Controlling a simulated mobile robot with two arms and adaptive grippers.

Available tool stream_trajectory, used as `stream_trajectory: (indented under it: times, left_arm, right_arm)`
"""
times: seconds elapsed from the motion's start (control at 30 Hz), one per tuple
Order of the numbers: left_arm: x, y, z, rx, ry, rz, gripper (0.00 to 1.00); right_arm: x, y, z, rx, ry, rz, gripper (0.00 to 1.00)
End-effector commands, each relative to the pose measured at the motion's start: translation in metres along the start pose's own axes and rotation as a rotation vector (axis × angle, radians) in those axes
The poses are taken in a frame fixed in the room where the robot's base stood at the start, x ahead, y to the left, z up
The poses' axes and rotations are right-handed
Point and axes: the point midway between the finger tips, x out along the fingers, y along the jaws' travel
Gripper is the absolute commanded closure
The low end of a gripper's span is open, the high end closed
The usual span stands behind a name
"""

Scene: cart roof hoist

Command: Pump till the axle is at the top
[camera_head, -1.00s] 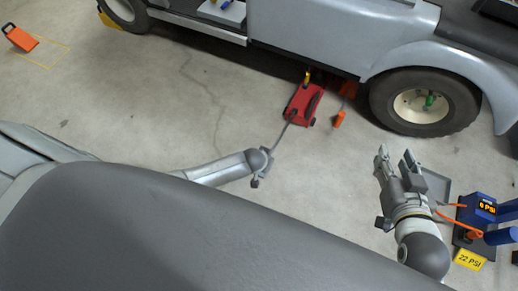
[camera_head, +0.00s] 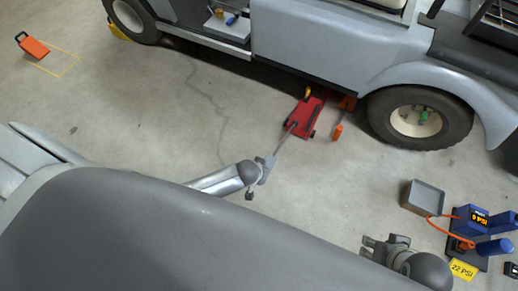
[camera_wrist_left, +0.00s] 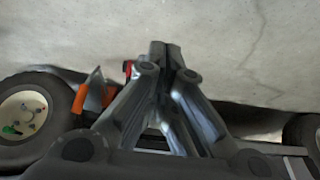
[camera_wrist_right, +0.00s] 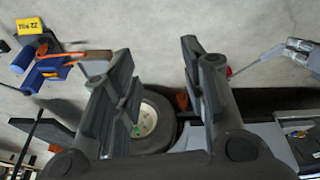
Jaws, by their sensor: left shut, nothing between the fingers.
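A red floor jack (camera_head: 308,117) stands on the floor at the cart's near side, its front partly under the body. Its thin grey handle (camera_head: 284,143) slopes toward me. My left gripper (camera_head: 268,161) is at the handle's near end; whether they touch I cannot tell. Its fingers are shut together with nothing between them in the left wrist view (camera_wrist_left: 166,52). My right gripper (camera_head: 372,246) is low in the head view, away from the jack; its fingers are apart and empty in the right wrist view (camera_wrist_right: 158,54). The axle is hidden under the cart.
The grey cart (camera_head: 315,40) fills the back, with a wheel (camera_head: 420,118) at the right. An orange stand (camera_head: 338,130) is beside the jack. A grey tray (camera_head: 424,197) and blue pump (camera_head: 470,219) are at the right. The floor left of the jack is clear.

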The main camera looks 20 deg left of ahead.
Motion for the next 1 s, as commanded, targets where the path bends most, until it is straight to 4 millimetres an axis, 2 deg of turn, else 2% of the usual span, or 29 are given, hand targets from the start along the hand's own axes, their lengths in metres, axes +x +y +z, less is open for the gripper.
stream_trajectory:
  times: [0.03, 0.2, 0.4, 1.0]
  left_arm:
    - [-0.013, -0.001, 0.001, 0.000, -0.002, -0.002, 1.00]
    - [-0.022, -0.001, 0.003, 0.001, 0.000, -0.001, 1.00]
    - [-0.029, -0.001, 0.004, 0.001, 0.000, -0.002, 1.00]
    - [-0.029, -0.001, 0.004, 0.000, 0.002, -0.001, 1.00]
  right_arm:
    - [0.002, 0.000, -0.002, 0.000, -0.007, -0.001, 0.60]
    - [0.027, -0.001, 0.000, -0.001, -0.014, -0.003, 0.60]
    - [0.042, -0.002, 0.002, -0.002, -0.019, -0.005, 0.60]
    - [0.045, -0.002, 0.002, -0.002, -0.019, -0.004, 0.60]
